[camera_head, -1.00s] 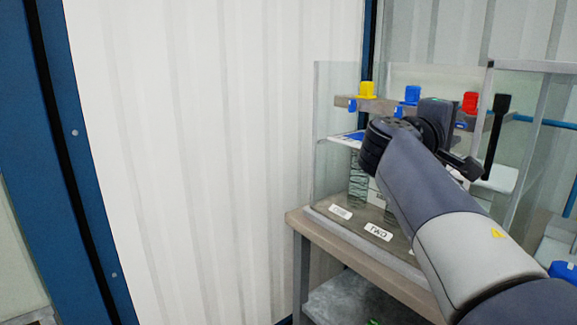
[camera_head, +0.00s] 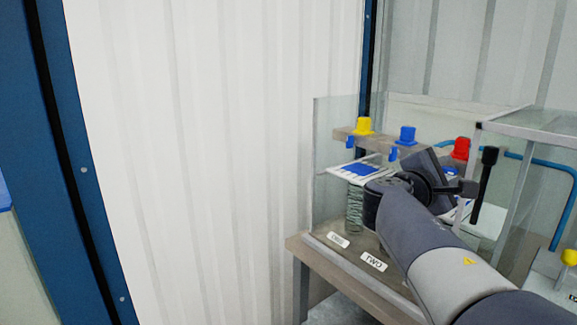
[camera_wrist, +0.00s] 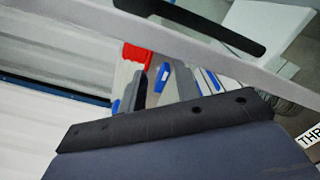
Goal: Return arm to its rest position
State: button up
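My arm (camera_head: 430,245) reaches in from the lower right in the head view, its wrist end by the glass-walled pump bench. The wrist hides most of my gripper in that view. In the wrist view, two grey fingers of my gripper (camera_wrist: 160,90) stand apart, with nothing visibly held between them. A dark bracket of mine fills the lower part of that view.
A yellow valve (camera_head: 363,126), a blue valve (camera_head: 407,135) and a red valve (camera_head: 461,148) stand behind the arm. A glass panel (camera_head: 335,150) edges the bench (camera_head: 303,245). A black handle (camera_head: 484,185) stands right of the wrist. Left is a white corrugated wall (camera_head: 210,160).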

jog(key=n+p, duration=0.4)
jog(key=p, duration=0.1)
jog(key=n+p, duration=0.2)
jog(key=p, duration=0.1)
jog(key=shift+w+a+r, duration=0.1)
jog(key=shift+r, duration=0.3)
jog(key=n+p, duration=0.2)
jog(key=p, duration=0.1)
jog(key=n+p, duration=0.2)
jog(key=p, duration=0.1)
jog(key=shift+w+a+f+n+p, duration=0.1)
jog(key=shift+f+n+p, duration=0.05)
jog(key=shift+n+p, duration=0.2)
jog(key=shift+s+a+f, duration=0.2)
jog(key=shift+a, duration=0.15)
jog(key=shift+s+a+r, duration=0.1)
jog(key=shift+s+a, duration=0.1)
jog(key=shift+a, duration=0.05)
